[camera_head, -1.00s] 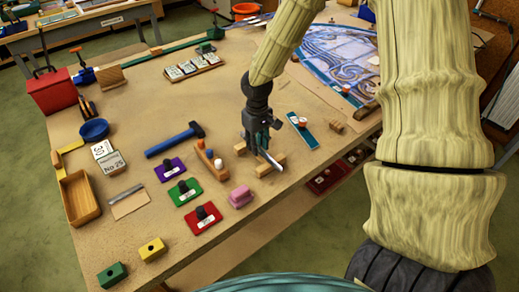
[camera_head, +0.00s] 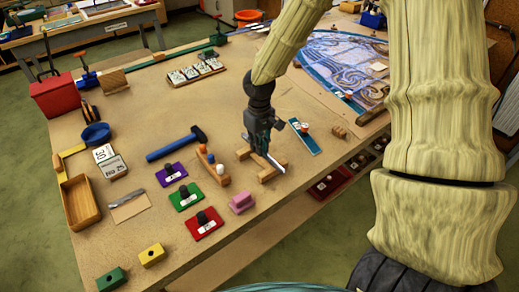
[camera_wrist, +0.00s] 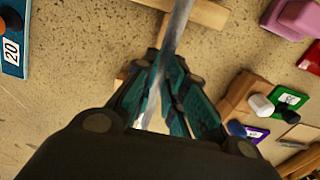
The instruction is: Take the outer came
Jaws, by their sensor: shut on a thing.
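The outer came, a thin silvery strip (camera_head: 274,164), lies across small wooden rests (camera_head: 272,172) near the table's front edge. It also shows in the wrist view (camera_wrist: 179,28), running up out of the jaws. My gripper (camera_head: 262,150) points down at the rests and is shut on the came; in the wrist view its teal fingers (camera_wrist: 170,95) close around the strip. The part of the came between and behind the fingers is partly hidden. I cannot tell whether the came is clear of the rests.
A blue plate with a knob (camera_head: 304,136) lies right. Purple, green and red plates and a pink block (camera_head: 242,203) are nearby. The leaded panel (camera_head: 345,65) lies behind.

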